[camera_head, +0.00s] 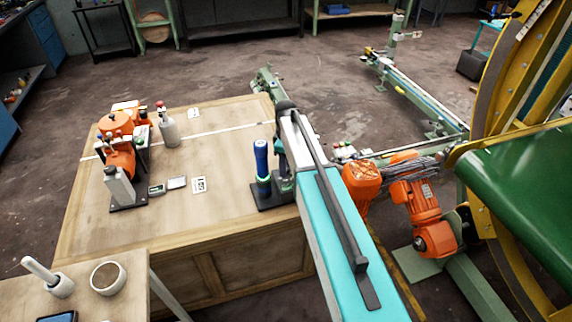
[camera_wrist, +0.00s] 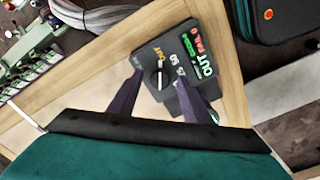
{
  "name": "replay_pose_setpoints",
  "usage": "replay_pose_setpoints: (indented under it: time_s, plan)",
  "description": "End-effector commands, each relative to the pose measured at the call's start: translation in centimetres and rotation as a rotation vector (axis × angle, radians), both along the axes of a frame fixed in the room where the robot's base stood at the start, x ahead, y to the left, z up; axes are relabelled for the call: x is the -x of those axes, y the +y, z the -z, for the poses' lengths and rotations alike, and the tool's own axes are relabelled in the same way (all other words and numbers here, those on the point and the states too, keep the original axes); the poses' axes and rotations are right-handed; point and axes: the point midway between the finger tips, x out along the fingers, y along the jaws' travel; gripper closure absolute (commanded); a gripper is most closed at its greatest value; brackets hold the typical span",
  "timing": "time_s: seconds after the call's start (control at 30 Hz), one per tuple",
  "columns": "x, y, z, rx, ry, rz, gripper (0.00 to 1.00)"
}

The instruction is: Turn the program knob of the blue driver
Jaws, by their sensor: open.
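The blue driver (camera_head: 262,168) stands upright in a black stand on the wooden table in the head view, with a glowing green ring low on its body. In the wrist view a dark control box (camera_wrist: 172,50) carries a round black knob (camera_wrist: 153,74) with a white pointer mark, and numbers and coloured lettering around it. My gripper (camera_wrist: 160,78) is open, its two dark fingers spread on either side of the knob in the picture. I cannot tell how far the fingertips are from the knob.
Orange machines (camera_head: 120,140) and a grey bottle (camera_head: 168,130) stand on the left of the wooden table (camera_head: 225,225). The table's middle is mostly clear. An orange robot arm (camera_head: 425,215) and a large yellow ring (camera_head: 500,80) stand to the right.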

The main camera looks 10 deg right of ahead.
Motion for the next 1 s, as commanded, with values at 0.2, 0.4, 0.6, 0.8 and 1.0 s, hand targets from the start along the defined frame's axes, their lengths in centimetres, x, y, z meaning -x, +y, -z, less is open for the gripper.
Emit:
replay_pose_setpoints:
  time_s: [0.2,0.4,0.6,0.8,1.0]
  plan:
    - [0.00,-0.02,0.01,0.000,0.000,0.000,0.56]
    - [0.00,0.00,-0.02,0.000,0.000,0.000,0.88]
    - [0.01,0.01,-0.02,0.000,0.000,0.003,0.96]
    - [0.00,0.04,-0.01,0.000,0.000,0.036,0.96]
    - [-0.02,0.06,0.01,-0.001,-0.001,0.123,0.96]
